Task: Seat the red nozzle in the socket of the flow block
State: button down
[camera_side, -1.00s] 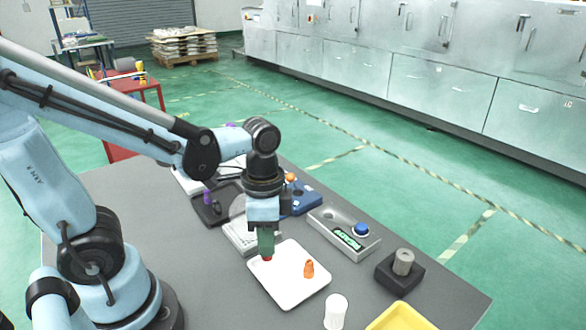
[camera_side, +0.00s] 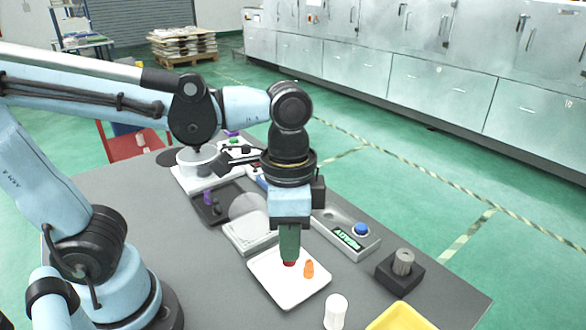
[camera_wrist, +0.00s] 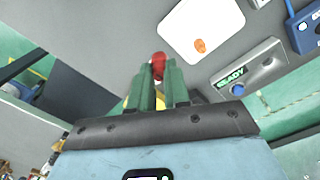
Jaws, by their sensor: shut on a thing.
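My gripper (camera_side: 289,250) has green fingers, which are shut on the red nozzle (camera_wrist: 158,64). In the side view only the nozzle's red tip (camera_side: 289,263) shows below the fingers, pointing down. It appears over the white tray (camera_side: 262,285), left of an orange nozzle (camera_side: 308,269) in that tray; its height above the tray is hard to tell. I cannot tell for certain which block is the flow block. A blue block (camera_side: 262,180) is mostly hidden behind my gripper, and no socket shows on it.
A grey unit (camera_side: 345,236) with a READY display and blue button stands behind the tray. A black block with a grey cylinder (camera_side: 403,262) is at right. A white cylinder (camera_side: 336,311) and yellow tray (camera_side: 400,318) lie in front. Bare table lies left of the tray.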

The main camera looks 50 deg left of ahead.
jog(key=w+a, duration=0.2)
jog(key=w, duration=1.2)
jog(key=w+a+f, duration=0.2)
jog(key=a, duration=0.1)
jog(key=w+a+f, duration=0.2)
jog(key=a+f, duration=0.1)
jog(key=a, duration=0.1)
jog(key=w+a+f, duration=0.2)
jog(key=a, duration=0.1)
jog(key=shift+w+a+f, duration=0.2)
jog(key=shift+w+a, duration=0.1)
jog(key=shift+w, duration=0.1)
jog(key=shift+f, duration=2)
jog(key=shift+f, duration=0.15)
jog(key=c, duration=1.1)
grip_release()
